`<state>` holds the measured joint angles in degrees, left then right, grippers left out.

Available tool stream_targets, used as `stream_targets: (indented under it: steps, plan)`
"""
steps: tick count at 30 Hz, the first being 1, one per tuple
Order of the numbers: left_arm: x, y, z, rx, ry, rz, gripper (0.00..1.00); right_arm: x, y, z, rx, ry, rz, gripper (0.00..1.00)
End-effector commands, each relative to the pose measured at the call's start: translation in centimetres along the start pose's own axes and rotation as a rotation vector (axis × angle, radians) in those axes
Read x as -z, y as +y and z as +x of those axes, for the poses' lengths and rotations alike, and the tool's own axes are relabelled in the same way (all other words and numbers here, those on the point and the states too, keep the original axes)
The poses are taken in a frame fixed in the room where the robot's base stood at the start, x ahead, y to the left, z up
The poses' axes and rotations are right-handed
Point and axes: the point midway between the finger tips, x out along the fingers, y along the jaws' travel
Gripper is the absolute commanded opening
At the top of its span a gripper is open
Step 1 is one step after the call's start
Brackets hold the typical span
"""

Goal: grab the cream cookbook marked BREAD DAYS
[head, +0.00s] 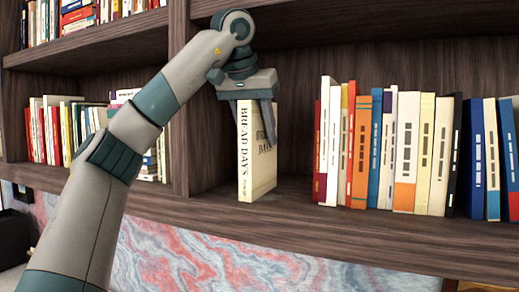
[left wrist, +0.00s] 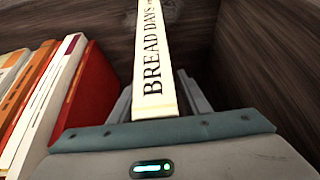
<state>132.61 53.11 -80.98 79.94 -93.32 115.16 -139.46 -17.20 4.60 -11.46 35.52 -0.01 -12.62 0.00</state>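The cream cookbook marked BREAD DAYS (head: 245,165) stands upright on the shelf, its spine facing out, in the compartment right of the upright divider. My left gripper (head: 252,122) is above it with the fingers pointing down, one on each side of the book. The gripper looks open, with a gap beside the book's left side; contact on the right is unclear. In the left wrist view the cookbook's spine (left wrist: 154,70) runs between the two fingers (left wrist: 155,98). The right finger hides part of the front cover in the head view. My right gripper is not in view.
A row of books (head: 400,150) stands to the right, separated from the cookbook by a gap; a red book (left wrist: 90,90) ends it in the wrist view. The divider (head: 192,120) stands close on the left.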

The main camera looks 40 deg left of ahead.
Motion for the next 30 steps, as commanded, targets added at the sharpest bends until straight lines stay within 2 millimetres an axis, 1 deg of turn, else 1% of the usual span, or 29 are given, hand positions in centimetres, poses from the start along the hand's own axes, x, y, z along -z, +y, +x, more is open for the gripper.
stream_targets:
  steps: [1,2,3,5,17,25,30]
  plan:
    - [0.0,0.0,0.0,0.000,0.000,0.000,0.30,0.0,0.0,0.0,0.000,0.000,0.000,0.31]
    - [0.0,0.0,0.0,0.000,0.000,0.000,0.23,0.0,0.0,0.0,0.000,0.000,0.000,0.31]
    - [0.0,0.0,0.0,0.000,0.000,0.000,0.13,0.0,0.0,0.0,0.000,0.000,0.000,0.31]
    - [0.0,0.0,0.0,0.000,0.000,0.000,0.00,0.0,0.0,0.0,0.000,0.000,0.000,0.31]
    - [0.1,0.0,-0.3,-0.001,0.003,0.000,0.00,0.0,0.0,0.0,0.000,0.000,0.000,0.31]
    - [0.8,0.1,-1.5,-0.002,0.004,0.000,0.00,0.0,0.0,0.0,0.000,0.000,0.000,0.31]
    - [-0.5,1.6,-2.3,-0.001,0.005,0.004,0.00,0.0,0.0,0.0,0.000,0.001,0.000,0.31]
